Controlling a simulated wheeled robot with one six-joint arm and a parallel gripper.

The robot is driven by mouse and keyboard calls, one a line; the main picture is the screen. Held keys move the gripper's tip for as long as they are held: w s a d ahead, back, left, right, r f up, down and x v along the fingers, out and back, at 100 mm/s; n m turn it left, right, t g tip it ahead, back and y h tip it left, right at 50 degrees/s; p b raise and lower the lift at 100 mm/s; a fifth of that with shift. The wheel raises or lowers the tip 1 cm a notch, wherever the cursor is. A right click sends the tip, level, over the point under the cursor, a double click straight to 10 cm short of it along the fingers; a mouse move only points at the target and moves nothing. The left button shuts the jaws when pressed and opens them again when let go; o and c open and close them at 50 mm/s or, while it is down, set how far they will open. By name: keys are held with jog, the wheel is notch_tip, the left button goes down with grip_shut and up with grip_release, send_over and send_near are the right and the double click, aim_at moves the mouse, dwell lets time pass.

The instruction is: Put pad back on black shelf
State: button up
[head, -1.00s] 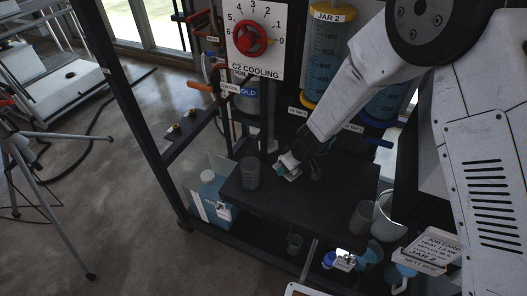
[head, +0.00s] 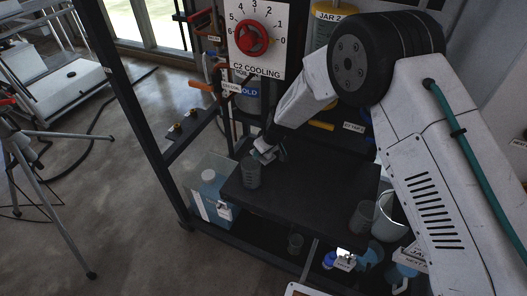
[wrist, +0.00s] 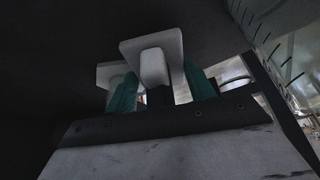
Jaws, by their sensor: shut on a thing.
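My gripper (head: 268,152) is over the back left part of the black shelf (head: 305,190), close behind a clear beaker (head: 250,172). It is shut on a small pale piece, which I take to be the pad (head: 262,156). In the wrist view, pale plates with a rounded block (wrist: 152,50) show between and above the teal fingers (wrist: 160,88). The dark surround hides the rest. I cannot tell whether the pad touches the shelf or hangs just above it.
A second beaker (head: 363,216) stands at the shelf's right front. A blue container (head: 212,192) in a clear bin is left of the shelf. The red dial panel (head: 257,38) and jar 2 (head: 327,22) rise behind. The shelf's middle is bare.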

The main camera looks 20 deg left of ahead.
jog(key=shift+f, duration=0.25)
jog(key=o, duration=0.7)
jog(key=shift+o, duration=0.2)
jog(key=v, duration=1.2)
